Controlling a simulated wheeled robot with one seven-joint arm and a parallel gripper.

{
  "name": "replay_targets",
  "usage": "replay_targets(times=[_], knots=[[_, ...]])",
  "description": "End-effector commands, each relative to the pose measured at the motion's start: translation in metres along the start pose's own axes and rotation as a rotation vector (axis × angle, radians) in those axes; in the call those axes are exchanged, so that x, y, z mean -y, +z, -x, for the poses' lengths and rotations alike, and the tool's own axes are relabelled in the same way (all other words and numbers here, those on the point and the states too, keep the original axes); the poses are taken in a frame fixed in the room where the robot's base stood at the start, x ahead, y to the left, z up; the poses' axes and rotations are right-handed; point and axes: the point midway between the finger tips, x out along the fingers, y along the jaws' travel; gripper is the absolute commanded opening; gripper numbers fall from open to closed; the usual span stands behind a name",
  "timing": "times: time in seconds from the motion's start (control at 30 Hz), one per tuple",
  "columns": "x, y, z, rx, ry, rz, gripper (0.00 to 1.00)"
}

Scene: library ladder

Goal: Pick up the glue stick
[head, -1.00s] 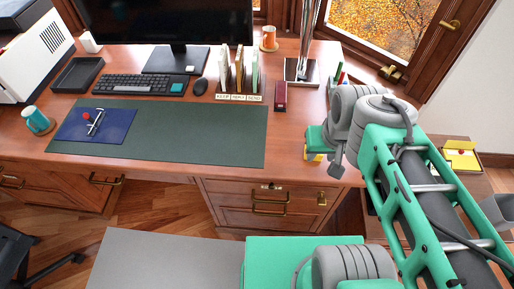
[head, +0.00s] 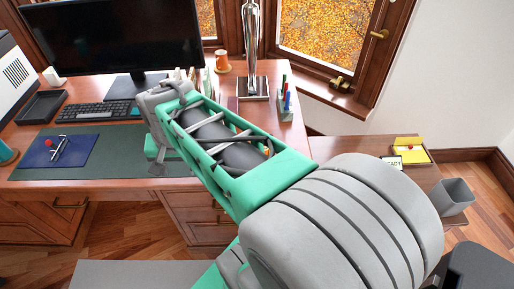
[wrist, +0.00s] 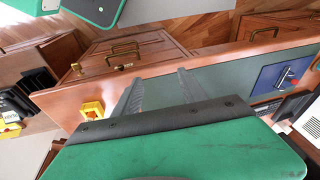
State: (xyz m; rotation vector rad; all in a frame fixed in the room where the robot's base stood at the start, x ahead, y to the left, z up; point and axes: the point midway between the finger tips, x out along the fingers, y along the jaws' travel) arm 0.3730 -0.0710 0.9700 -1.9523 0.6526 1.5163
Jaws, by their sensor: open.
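I cannot pick out the glue stick for certain. A small red-and-silver item (head: 60,146) lies on a blue mat (head: 42,154) at the left of the desk; it is too small to name. It also shows in the wrist view (wrist: 287,76), at the right. Coloured upright items (head: 286,95) stand at the desk's back right, also too small to name. My gripper (wrist: 160,76) is open, with nothing between its fingers, over the desk's front part. In the head view, its fingers do not show clearly and my arm hides part of the desk.
A yellow block (wrist: 92,110) sits near the desk's front edge. The monitor (head: 110,38), keyboard (head: 97,112) and chrome stand (head: 252,86) are at the back. A yellow tray (head: 412,156) is on the low cabinet at right. The green desk mat (head: 112,165) is largely clear.

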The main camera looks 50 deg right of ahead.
Motion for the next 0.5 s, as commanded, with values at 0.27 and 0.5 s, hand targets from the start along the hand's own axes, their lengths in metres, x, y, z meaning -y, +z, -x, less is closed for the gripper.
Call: replay_targets(times=[0.27,0.5], knots=[[-0.145,-0.118,-0.023,-0.003,0.085,-1.568,0.49],[-0.252,-0.145,-0.033,-0.034,0.108,-2.399,0.49]])
